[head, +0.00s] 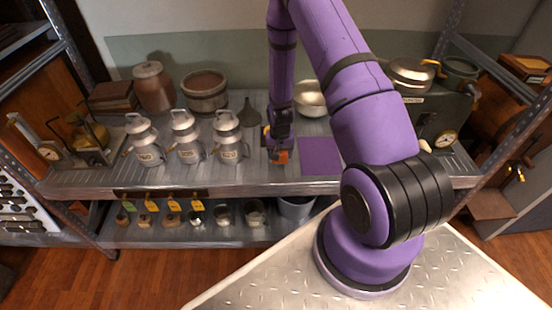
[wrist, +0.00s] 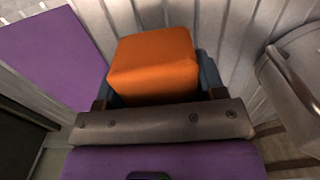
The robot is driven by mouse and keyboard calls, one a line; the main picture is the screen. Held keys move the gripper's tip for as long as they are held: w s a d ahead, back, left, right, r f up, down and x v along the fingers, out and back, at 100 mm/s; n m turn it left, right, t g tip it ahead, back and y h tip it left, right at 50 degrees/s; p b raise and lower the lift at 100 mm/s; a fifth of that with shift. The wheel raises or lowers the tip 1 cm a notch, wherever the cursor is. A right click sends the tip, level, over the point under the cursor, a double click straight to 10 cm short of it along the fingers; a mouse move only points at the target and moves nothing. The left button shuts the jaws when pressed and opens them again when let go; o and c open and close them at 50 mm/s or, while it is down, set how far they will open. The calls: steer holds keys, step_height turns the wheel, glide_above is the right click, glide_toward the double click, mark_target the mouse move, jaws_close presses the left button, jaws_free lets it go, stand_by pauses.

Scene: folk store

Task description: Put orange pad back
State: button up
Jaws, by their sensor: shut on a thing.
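The orange pad (head: 282,157) is a small block low over the middle shelf, between the right milk can and a flat purple square. It also shows in the wrist view (wrist: 154,62), upper centre. My gripper (head: 277,146) points down and is shut on the pad. In the wrist view its dark fingers (wrist: 160,92) flank the pad. I cannot tell whether the pad touches the shelf. The purple square (head: 320,156) lies flat on the shelf just right of my gripper; it fills the upper left of the wrist view (wrist: 52,50).
Several metal milk cans (head: 228,140) stand close on the left. A funnel (head: 248,113), a wooden tub (head: 206,92) and a metal bowl (head: 311,99) stand behind. A scale with a dial (head: 446,138) is at the right. The lower shelf holds cups and a bucket (head: 296,208).

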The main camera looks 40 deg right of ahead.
steer(key=shift+w+a, duration=0.3)
steer(key=shift+w, duration=0.25)
steer(key=shift+w+f, duration=0.15)
steer(key=shift+f, duration=1.65)
steer(key=shift+f, duration=0.15)
steer(key=o, duration=1)
steer(key=shift+c, duration=0.2)
